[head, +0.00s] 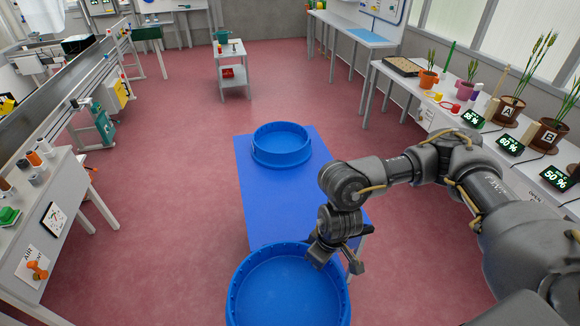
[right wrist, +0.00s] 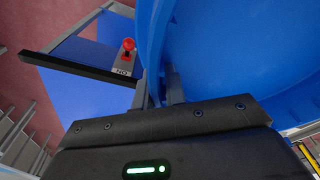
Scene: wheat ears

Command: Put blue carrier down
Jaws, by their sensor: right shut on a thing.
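A round blue carrier (head: 288,290), a shallow open tub, is at the bottom middle of the head view, and its bottom edge is cut off. My right gripper (head: 322,262) is shut on its right rim. In the right wrist view the fingers (right wrist: 160,88) meet the wall of the blue carrier (right wrist: 225,50). The carrier looks empty and roughly level. It overlaps the near end of the blue table (head: 290,205); I cannot tell whether it touches the top. My left gripper is not in view.
A second round blue tub (head: 281,146) stands at the table's far end. The tabletop between the two tubs is clear. Benches with plant pots (head: 507,110) line the right, and a white bench (head: 62,200) stands left. A small red knob (right wrist: 127,45) shows in the wrist view.

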